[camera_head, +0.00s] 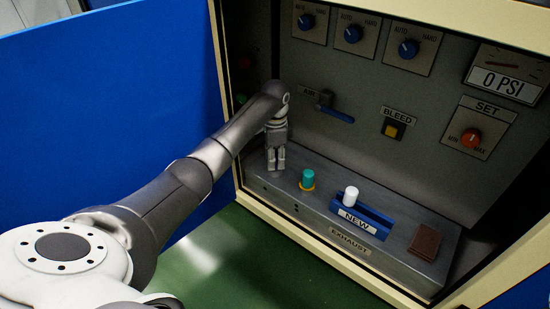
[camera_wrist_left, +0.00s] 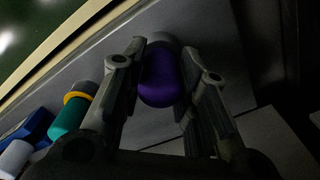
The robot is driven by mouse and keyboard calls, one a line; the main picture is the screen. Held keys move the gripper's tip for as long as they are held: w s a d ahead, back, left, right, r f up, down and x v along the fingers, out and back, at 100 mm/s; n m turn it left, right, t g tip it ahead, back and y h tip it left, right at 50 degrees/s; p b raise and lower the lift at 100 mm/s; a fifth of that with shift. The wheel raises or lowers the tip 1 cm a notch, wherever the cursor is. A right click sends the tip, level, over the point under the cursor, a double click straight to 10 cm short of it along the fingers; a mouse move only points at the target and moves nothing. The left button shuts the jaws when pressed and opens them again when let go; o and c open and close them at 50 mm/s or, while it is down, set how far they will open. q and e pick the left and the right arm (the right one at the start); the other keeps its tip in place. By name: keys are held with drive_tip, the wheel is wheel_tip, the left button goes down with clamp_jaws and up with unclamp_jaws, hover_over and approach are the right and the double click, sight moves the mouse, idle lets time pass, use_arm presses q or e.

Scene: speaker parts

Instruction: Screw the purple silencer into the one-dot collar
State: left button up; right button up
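My left gripper (camera_head: 275,160) points down over the left end of the grey exhaust block, above the single dot on its front. In the left wrist view the purple silencer (camera_wrist_left: 160,80) sits between the two fingers, which lie close against its sides. The purple does not show in the head view, where the fingers cover it. A grey piece (camera_wrist_left: 163,40) shows past the silencer in the wrist view; I cannot tell how deep the silencer sits in the one-dot collar. My right gripper is not in view.
A teal silencer (camera_head: 308,179) in a yellow collar stands just right of the gripper, with a white silencer (camera_head: 351,195) in the blue NEW holder (camera_head: 375,222) beyond. A brown block (camera_head: 424,245) lies farther right. The control panel with a blue-handled lever (camera_head: 336,114) rises close behind.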

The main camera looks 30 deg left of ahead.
use_arm(q)
drive_tip(key=shift+c, duration=0.8)
drive_tip(key=m, duration=0.5)
drive_tip(key=o, duration=0.3)
drive_tip(key=shift+m, duration=0.4)
drive_tip(key=o, duration=0.5)
drive_tip(key=shift+o, duration=0.2)
